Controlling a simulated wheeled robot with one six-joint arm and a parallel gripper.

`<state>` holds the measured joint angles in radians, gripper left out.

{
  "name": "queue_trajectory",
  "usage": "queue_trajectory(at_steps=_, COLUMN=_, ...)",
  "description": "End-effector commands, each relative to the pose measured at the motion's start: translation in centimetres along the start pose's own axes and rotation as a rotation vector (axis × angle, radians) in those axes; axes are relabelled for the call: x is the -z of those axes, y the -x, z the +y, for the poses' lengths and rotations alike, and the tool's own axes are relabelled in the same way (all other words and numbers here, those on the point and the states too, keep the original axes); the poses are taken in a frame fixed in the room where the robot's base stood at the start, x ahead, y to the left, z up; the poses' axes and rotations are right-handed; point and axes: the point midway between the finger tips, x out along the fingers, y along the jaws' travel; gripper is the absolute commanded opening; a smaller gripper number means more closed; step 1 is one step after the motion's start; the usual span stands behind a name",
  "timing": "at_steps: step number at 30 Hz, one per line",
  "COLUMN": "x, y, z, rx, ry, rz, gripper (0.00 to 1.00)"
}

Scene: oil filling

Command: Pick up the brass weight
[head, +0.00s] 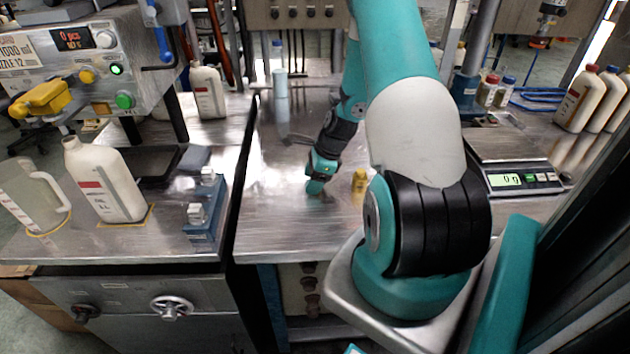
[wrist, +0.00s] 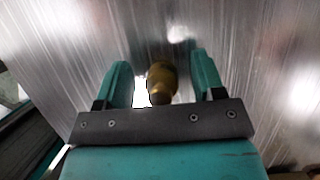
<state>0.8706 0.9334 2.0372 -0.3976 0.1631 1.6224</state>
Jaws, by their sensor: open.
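The brass weight (head: 359,181) is a small golden cylinder with a narrower top. It stands upright on the bare metal table (head: 290,225) in the head view, just left of my arm's base. My gripper (head: 314,187) is low over the table, to the left of the weight in that view. In the wrist view the weight (wrist: 161,82) shows between the two teal fingers of my gripper (wrist: 162,80), with gaps on both sides. The fingers are open and hold nothing. How far the fingertips are from the weight in depth is hard to tell.
A digital scale (head: 522,178) reading 0 g is on the right. A white bottle (head: 103,182) and a clear jug (head: 32,198) stand on the left bench, near a blue block (head: 204,212). A pale cylinder (head: 280,84) stands at the back. The metal around the weight is clear.

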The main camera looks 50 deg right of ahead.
Motion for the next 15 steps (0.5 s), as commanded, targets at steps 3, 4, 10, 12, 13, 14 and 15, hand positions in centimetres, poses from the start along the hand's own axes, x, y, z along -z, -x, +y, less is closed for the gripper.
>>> queue_trajectory(at_steps=3, x=0.01, y=0.02, z=0.00, rx=0.000, ry=0.000, rz=0.000, gripper=0.40)
queue_trajectory(at_steps=4, x=0.01, y=0.02, z=0.00, rx=0.000, ry=0.000, rz=0.000, gripper=0.33)
queue_trajectory(at_steps=10, x=-0.01, y=0.06, z=-0.02, rx=0.000, ry=0.000, rz=-0.001, gripper=0.03)
queue_trajectory(at_steps=12, x=-0.01, y=0.06, z=-0.02, rx=0.000, ry=0.000, rz=-0.001, gripper=0.03)
queue_trajectory(at_steps=13, x=-0.01, y=0.06, z=-0.02, rx=0.000, ry=0.000, rz=-0.001, gripper=0.03)
queue_trajectory(at_steps=14, x=-0.01, y=0.07, z=-0.02, rx=0.000, ry=0.000, rz=-0.001, gripper=0.03)
queue_trajectory(at_steps=15, x=-0.03, y=0.10, z=-0.02, rx=0.001, ry=0.000, rz=-0.001, gripper=0.03)
